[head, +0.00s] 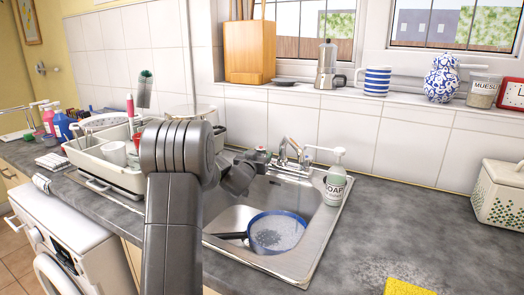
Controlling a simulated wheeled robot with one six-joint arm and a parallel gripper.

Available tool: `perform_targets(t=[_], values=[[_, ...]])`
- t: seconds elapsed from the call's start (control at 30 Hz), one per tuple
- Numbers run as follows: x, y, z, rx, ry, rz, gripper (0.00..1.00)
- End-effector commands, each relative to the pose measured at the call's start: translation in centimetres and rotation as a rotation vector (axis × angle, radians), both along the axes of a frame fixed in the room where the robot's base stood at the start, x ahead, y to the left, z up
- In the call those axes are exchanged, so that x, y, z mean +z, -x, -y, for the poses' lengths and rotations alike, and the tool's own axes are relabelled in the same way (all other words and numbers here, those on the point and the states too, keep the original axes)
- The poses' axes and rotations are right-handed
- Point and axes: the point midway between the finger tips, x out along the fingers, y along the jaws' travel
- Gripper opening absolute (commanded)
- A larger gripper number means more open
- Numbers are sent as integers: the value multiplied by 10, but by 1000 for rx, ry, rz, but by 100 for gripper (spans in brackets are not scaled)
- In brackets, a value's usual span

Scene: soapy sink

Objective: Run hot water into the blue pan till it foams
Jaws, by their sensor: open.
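The blue pan (277,232) sits in the steel sink basin, its dark handle pointing left. Whitish, bubbly-looking contents with a greyer patch show inside it. The chrome tap (291,148) stands at the back of the sink, above and behind the pan. I cannot make out a stream of water from it. My arm rises in front of the sink and bends right towards the tap. My gripper (262,156) is open just left of the tap, near its left side. Its fingertips are small here, and I cannot tell whether they touch a tap handle.
A white soap bottle (335,182) stands at the sink's right rim. A cream dish rack (105,172) with crockery is on the left, partly behind my arm. A yellow cloth (408,287) lies front right. The right worktop is mostly clear.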

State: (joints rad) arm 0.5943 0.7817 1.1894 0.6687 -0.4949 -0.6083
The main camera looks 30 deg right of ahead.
Motion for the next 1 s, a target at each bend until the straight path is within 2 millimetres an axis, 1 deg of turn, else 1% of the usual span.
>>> perform_targets(t=[0.03, 0.1, 0.3, 0.5, 0.73, 0.77, 0.9, 0.97, 1.0], values=[[0, -5, 8, -2, -1, 1, 65], [0, -12, 16, -2, -1, 1, 65], [1, -26, 33, 0, -1, 1, 65], [0, -31, 39, 0, -1, 1, 65], [0, -32, 39, 0, -1, 1, 65], [0, -31, 39, 0, -1, 1, 63], [0, -31, 39, 0, -1, 1, 35], [0, -31, 39, 0, -1, 1, 24], [0, -31, 39, 0, -1, 1, 20]])
